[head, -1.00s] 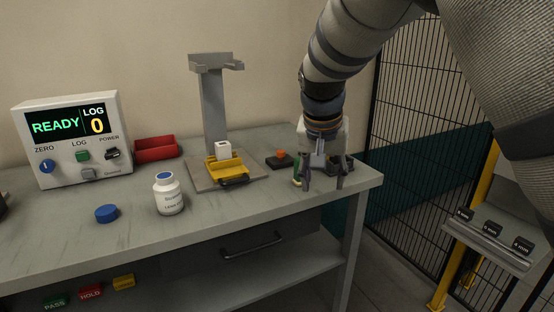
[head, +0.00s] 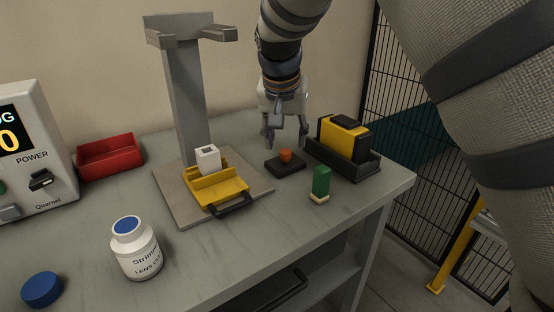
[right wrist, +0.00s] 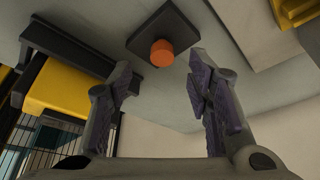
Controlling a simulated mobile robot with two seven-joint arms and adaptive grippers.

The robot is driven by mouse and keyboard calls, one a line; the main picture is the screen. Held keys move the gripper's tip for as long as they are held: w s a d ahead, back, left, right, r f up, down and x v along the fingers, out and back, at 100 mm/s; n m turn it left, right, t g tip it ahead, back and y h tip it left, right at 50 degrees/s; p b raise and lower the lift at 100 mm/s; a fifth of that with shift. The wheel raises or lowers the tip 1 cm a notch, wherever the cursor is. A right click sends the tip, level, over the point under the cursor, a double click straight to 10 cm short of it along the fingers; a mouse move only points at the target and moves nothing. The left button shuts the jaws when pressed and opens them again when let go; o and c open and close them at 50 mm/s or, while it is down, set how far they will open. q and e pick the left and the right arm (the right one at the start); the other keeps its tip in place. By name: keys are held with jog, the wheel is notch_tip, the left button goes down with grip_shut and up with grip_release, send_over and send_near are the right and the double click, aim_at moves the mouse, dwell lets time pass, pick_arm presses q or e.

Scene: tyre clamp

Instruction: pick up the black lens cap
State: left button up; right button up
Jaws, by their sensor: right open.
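The black lens cap (head: 286,166) appears to be the flat dark square piece with a small orange knob on top. It lies on the grey bench. My right gripper (head: 286,143) points down, open and empty, with its fingertips just above and behind the cap in the head view. In the right wrist view the black square (right wrist: 176,26) and its orange knob (right wrist: 162,53) show beyond the open fingers (right wrist: 163,72), between them and apart from both. My left gripper is not in view.
A black tray (head: 368,172) holding a yellow-black block (head: 340,138) stands close right of the cap. A green piece (head: 321,181) stands in front. A yellow fixture (head: 213,190) sits left on the grey stand's base (head: 172,203). A white bottle (head: 138,253) stands front left.

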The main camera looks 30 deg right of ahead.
aim_at(285, 152)
jog(key=x, duration=0.5)
jog(key=shift+a, duration=0.1)
jog(key=shift+r, duration=0.1)
grip_shut()
